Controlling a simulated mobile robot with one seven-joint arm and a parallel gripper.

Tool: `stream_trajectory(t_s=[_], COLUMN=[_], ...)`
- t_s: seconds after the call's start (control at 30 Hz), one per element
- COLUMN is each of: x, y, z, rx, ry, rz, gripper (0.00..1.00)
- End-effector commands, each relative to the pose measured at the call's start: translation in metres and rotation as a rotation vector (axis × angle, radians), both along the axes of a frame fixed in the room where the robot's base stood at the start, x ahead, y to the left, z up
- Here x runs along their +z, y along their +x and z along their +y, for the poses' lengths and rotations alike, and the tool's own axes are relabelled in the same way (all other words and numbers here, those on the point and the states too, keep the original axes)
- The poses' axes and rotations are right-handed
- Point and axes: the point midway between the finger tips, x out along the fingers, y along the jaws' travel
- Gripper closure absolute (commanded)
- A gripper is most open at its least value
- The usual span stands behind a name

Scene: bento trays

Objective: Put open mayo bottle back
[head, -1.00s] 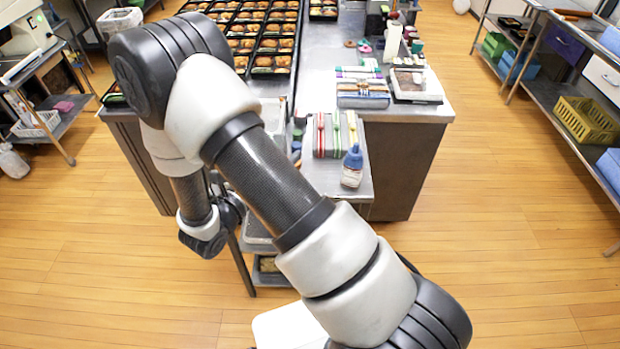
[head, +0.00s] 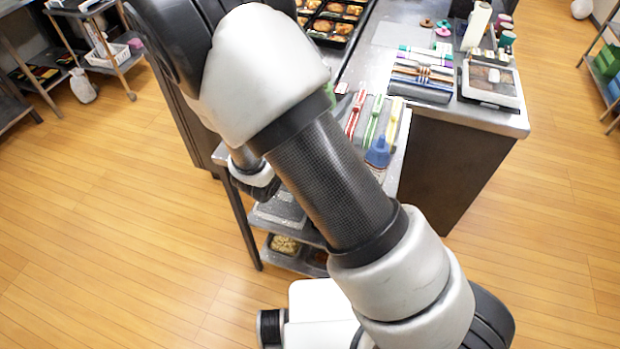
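My arm crosses the middle of the head view, bending at the upper left and coming down behind itself near the side table's left edge. My gripper's fingers do not show; the forearm hides that area.
A metal counter (head: 515,121) behind holds a striped stack (head: 421,85), a clear-lidded box (head: 491,82) and several bottles and rolls. Filled black bento trays (head: 335,28) lie farther back. Food pans (head: 285,246) sit on the lower shelf. Wooden floor (head: 110,220) is open on both sides.

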Motion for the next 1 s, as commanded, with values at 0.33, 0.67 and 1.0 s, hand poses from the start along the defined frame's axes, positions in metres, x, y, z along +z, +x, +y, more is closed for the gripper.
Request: stream_trajectory(t_s=[0.33, 0.67, 1.0], x=[-0.020, -0.072, -0.109], y=[0.004, 0.005, 0.004], z=[0.045, 0.046, 0.046], rx=[0.181, 0.187, 0.186], ry=[0.017, 0.016, 0.015], rz=[0.022, 0.025, 0.025], gripper=[0.61, 0.61, 0.61])
